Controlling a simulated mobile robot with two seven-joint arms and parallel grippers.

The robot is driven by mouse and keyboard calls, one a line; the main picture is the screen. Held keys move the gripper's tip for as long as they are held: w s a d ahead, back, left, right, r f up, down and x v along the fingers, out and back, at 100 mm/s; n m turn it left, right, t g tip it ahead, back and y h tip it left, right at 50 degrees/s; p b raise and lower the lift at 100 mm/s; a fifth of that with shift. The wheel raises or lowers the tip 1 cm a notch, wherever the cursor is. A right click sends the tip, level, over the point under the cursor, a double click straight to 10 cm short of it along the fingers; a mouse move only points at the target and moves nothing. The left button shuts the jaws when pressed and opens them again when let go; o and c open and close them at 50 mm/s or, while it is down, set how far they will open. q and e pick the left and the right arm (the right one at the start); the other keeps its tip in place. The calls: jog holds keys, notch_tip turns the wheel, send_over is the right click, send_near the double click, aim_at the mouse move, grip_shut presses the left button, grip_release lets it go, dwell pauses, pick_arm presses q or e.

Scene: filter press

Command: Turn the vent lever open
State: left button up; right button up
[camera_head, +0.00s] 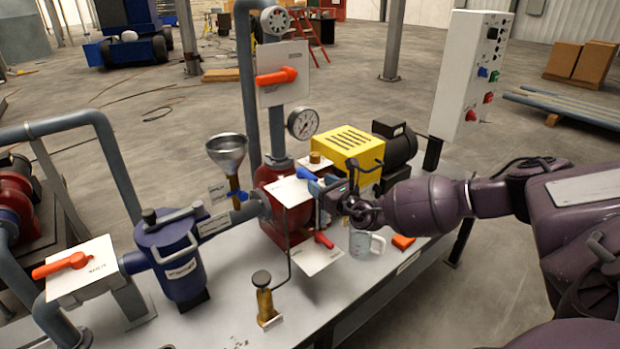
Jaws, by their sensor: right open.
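A small blue lever (307,174) sits on top of the red pump body (276,188), beside a white label plate; it looks like the vent lever, but the label is too small to read. My right gripper (326,190) comes in from the right and is open, its fingertips just right of and slightly below the blue lever. I cannot tell whether they touch it. The gripper hides part of the pump's right side. A small red lever (322,240) sits low on the pump over another white plate. My left gripper is not in view.
Orange levers stand on the upper pipe (277,76) and at the left (65,265). A pressure gauge (303,123), a funnel (227,152) and a yellow guard (347,143) surround the pump. A clear jug (361,244) stands below my gripper. The bench front (215,325) has free room.

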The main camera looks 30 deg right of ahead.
aim_at(316, 180)
jog(key=shift+w+a, duration=0.15)
jog(key=shift+w, duration=1.15)
jog(key=shift+w+a, duration=0.1)
jog(key=shift+w, duration=1.2)
grip_shut()
